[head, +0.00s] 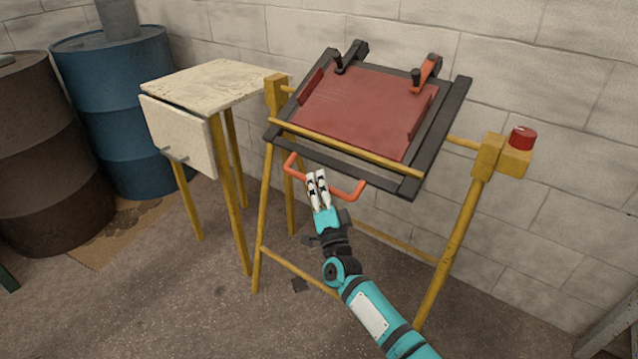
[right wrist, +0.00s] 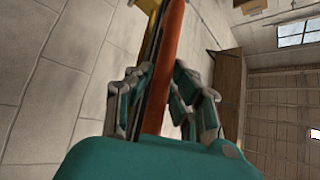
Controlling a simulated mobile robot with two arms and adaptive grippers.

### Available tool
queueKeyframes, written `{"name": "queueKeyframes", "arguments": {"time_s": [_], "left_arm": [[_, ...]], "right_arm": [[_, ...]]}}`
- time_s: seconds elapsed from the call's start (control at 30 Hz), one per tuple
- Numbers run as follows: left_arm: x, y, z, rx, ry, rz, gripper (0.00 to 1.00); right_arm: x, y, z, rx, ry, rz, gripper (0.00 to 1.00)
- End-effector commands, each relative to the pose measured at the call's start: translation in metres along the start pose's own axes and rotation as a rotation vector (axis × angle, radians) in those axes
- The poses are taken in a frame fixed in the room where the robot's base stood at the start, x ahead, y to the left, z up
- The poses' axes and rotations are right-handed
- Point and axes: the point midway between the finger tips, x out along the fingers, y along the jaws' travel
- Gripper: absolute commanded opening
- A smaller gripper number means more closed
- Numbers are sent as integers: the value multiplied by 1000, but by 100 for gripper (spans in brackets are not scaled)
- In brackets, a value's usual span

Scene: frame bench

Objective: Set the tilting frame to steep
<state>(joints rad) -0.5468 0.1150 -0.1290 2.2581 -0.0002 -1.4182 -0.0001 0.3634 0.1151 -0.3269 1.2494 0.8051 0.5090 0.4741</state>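The tilting frame (head: 437,142) is a dark grey frame with a red panel (head: 365,110), hung between the yellow posts of a stand. It slopes moderately, with its near edge lower. An orange U-shaped handle (head: 347,191) sticks out from the near edge. My right gripper (head: 317,177) is at the middle of the handle. In the right wrist view the orange bar (right wrist: 166,60) runs between the two fingers, which close in on it from both sides. The exact contact is partly hidden. My left gripper is not in view.
A yellow-legged side table (head: 215,85) with a hanging pale flap stands left of the frame. A blue barrel (head: 115,100) and a brown barrel (head: 40,150) are further left. A red button (head: 523,138) sits on the right post. A block wall is close behind.

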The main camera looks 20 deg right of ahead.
Motion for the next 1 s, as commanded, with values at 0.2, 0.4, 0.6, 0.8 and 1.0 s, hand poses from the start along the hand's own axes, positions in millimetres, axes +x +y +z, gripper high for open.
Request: {"name": "queueKeyframes", "arguments": {"time_s": [0.2, 0.4, 0.6, 0.8, 1.0], "left_arm": [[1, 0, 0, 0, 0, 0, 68], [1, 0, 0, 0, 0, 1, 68], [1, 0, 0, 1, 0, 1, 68], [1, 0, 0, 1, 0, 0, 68], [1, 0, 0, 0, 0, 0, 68]], "right_arm": [[-4, 6, 4, -1, -10, 12, 40], [-3, 4, 2, 1, -5, 7, 40], [-19, 4, 2, 2, -5, 8, 40], [-61, 5, 2, 0, -7, 11, 40], [-100, 4, 2, 0, -7, 10, 40]]}}
